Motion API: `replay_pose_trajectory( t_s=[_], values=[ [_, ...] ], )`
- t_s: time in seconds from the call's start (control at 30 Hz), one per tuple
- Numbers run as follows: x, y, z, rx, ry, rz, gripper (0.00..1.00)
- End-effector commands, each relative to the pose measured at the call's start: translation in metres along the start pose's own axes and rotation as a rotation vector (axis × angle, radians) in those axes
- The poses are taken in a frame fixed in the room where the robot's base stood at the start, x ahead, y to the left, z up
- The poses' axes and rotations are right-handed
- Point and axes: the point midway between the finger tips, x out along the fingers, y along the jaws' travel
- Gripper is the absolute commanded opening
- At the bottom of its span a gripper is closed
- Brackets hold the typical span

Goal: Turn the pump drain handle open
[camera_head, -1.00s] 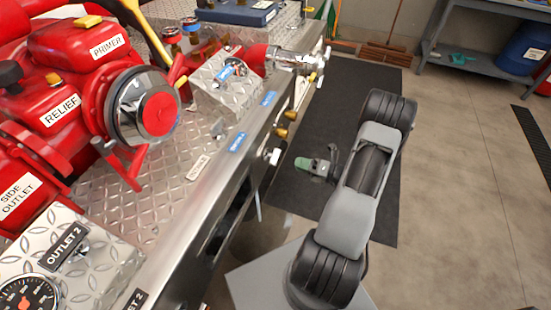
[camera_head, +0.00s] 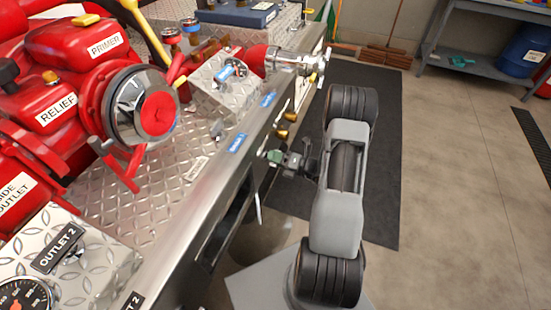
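My gripper (camera_head: 275,157), with green fingertips, is at the front face of the metal bumper (camera_head: 205,180), just below a blue label (camera_head: 236,143) on its top edge. The small pale fitting that showed at this spot on the front face is now mostly hidden by my fingertips. I cannot tell whether it is the drain handle, or whether my fingers touch it. The gap between the fingers is too small to make out. Two brass knobs (camera_head: 284,132) stick out of the front face just above and to the right of my gripper.
The red pump (camera_head: 75,85) and diamond-plate boxes (camera_head: 70,250) stand on the bumper. A chrome-ended red fitting (camera_head: 285,62) juts out at the far end. A thin pale rod (camera_head: 257,200) hangs below the bumper.

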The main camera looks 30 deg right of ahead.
Motion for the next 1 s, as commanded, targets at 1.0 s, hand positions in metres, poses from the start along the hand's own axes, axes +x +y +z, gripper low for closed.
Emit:
replay_pose_trajectory(
  t_s=[1.0],
  values=[
    [-0.0004, -0.0008, -0.0003, -0.236, 0.001, 0.000, 0.00]
  ],
)
